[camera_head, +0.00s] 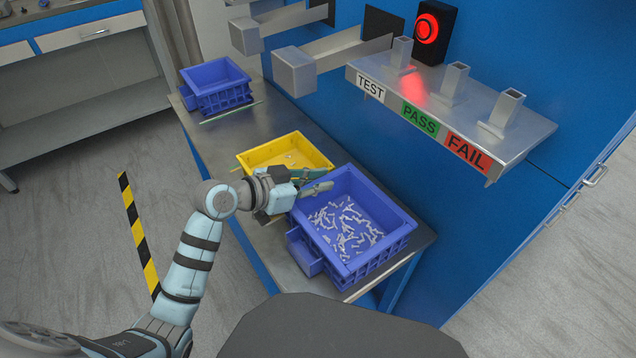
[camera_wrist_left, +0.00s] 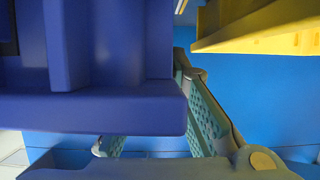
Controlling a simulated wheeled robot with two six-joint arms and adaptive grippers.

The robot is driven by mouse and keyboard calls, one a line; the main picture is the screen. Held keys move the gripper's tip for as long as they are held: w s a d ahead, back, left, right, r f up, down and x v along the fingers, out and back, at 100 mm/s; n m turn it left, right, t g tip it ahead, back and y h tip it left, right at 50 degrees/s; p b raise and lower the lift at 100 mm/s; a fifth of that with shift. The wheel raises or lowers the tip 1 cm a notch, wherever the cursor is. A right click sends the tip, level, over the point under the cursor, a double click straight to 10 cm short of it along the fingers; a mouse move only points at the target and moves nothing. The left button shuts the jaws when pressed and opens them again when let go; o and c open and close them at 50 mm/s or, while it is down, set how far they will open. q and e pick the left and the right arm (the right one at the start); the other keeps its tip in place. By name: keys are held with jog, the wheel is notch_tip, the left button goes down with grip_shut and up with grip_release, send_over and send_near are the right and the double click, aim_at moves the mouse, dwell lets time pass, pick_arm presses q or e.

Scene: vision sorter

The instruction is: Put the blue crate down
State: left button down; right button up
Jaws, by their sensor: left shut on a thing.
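The large blue crate (camera_head: 397,240) with many small whitish parts inside is at the near end of the metal table (camera_head: 222,143). My left gripper (camera_head: 308,184) is shut on the crate's rim at its upper left corner. In the left wrist view, the blue crate (camera_wrist_left: 105,112) fills the upper left, its rim lying between the fingers of the left gripper (camera_wrist_left: 158,135). The crate looks about level. I cannot tell whether its underside touches the table. My right gripper is not in view.
A yellow crate (camera_head: 262,157) stands close behind the blue crate and also shows in the left wrist view (camera_wrist_left: 262,32). Another blue crate (camera_head: 217,90) stands at the table's far end. A shelf (camera_head: 480,115) labelled TEST, PASS and FAIL juts from the blue wall above.

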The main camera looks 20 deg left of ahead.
pick_arm(q)
jog(key=c, duration=1.6)
grip_release()
jog(key=shift+o, duration=0.2)
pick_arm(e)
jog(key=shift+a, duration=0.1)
pick_arm(q)
jog(key=shift+s+a+r, duration=0.15)
jog(key=p+v, duration=0.1)
jog(key=v, duration=0.2)
jog(key=p+v, duration=0.2)
jog(key=v, duration=0.6)
jog(key=shift+s, duration=0.3)
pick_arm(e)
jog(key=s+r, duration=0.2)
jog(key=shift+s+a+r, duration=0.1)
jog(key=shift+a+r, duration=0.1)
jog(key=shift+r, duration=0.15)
pick_arm(q)
jog(key=shift+a, duration=0.15)
